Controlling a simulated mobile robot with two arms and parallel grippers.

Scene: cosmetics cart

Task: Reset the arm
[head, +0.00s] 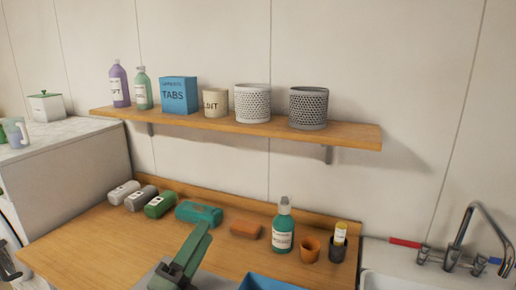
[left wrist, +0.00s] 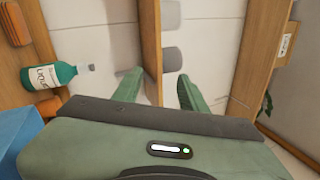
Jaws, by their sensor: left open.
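My left gripper (head: 192,250) shows at the bottom centre of the head view, in front of the wooden counter. Its green fingers also show in the left wrist view (left wrist: 160,90), spread apart with nothing held between them. The wooden shelf edge (left wrist: 150,45) appears beyond the gap between the fingers, apart from them. My right gripper is in neither view.
A blue bin (head: 265,283) is right of the gripper. A loaded shelf (head: 350,136) hangs above.

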